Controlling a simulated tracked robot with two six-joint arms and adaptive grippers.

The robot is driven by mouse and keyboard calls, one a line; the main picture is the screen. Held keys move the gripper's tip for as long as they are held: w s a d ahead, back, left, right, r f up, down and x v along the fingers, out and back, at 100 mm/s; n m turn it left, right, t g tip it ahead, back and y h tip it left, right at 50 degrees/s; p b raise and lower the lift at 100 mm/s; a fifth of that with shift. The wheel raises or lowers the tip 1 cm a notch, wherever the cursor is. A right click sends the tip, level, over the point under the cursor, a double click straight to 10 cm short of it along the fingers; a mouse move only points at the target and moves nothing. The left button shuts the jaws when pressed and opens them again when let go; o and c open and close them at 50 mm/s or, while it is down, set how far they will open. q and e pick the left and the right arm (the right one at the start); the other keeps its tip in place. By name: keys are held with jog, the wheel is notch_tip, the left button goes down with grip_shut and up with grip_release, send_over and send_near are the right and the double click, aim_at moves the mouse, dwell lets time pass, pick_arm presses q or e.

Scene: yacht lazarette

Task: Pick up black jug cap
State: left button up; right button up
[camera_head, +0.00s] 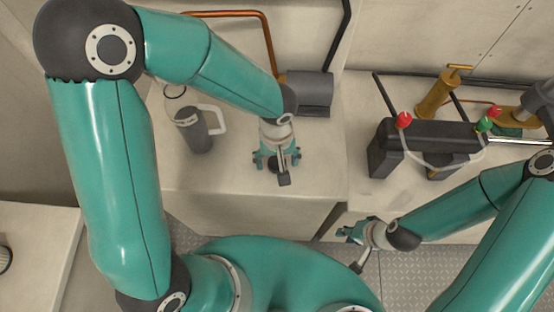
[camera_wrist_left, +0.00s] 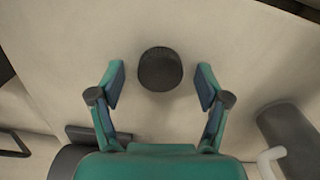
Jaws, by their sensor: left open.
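The black jug cap (camera_wrist_left: 160,69), a round dark disc with a ridged edge, lies flat on the pale surface in the left wrist view. It sits centred just beyond and between my left fingertips (camera_wrist_left: 160,86), and nothing touches it. My left gripper is open and empty. In the head view my left gripper (camera_head: 277,161) points down over the pale bench top, and the cap is hidden beneath it. My right gripper (camera_head: 358,236) is low at the right, over the gap by the bench edge. Its jaws are too small to judge.
A dark grey jug (camera_head: 196,132) with a white handle stands left of my left gripper. Bench room in front is clear.

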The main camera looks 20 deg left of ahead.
aim_at(277, 162)
pick_arm(q)
jog(key=c, duration=0.8)
jog(key=shift+o, duration=0.2)
jog(key=shift+r, duration=0.15)
notch_tip(277, 162, up, 20)
dwell(0.4)
jog(key=shift+f, duration=0.3)
